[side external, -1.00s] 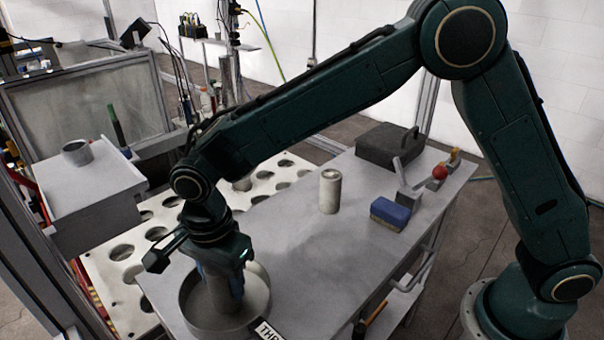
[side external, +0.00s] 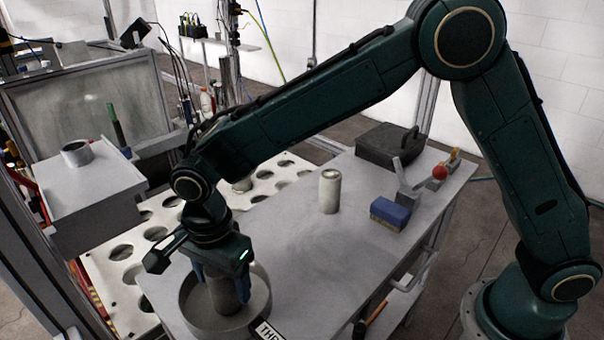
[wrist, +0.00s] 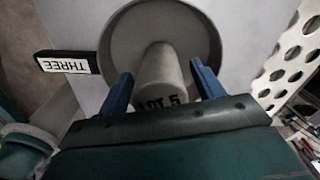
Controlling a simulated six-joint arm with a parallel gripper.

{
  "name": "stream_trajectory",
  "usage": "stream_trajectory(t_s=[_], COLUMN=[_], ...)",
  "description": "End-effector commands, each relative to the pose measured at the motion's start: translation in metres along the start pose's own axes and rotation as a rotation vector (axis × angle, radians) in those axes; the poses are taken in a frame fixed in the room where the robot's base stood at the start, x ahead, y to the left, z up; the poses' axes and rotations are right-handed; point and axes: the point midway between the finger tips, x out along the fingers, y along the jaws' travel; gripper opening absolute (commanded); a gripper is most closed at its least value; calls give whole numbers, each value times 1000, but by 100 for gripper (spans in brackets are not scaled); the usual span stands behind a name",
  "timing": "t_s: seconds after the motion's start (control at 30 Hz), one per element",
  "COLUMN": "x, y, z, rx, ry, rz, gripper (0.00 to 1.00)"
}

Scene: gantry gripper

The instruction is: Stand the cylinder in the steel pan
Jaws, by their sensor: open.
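The steel pan (side external: 263,301) is a round, shallow grey pan at the near left end of the table, and it also shows in the wrist view (wrist: 118,35). The grey cylinder (side external: 222,299) stands in the pan and looks upright. In the wrist view the cylinder (wrist: 160,68) carries dark lettering that reads like "LOT 5". My gripper (wrist: 162,85) is open, with its blue fingers on either side of the cylinder and a gap visible at each side. In the side view my gripper (side external: 220,275) is above the pan, around the cylinder's upper part.
A "THREE" label (side external: 268,329) is beside the pan.

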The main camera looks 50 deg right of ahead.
Motion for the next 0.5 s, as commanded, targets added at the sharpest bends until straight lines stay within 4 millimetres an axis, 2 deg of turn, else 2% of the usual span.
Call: stream_trajectory(t_s=[0.27,0.5], x=[-25,-64], y=[-1,-1], z=[0,0], rx=[0,0], ry=[-1,-2], rz=[-4,-5], gripper=[67,67])
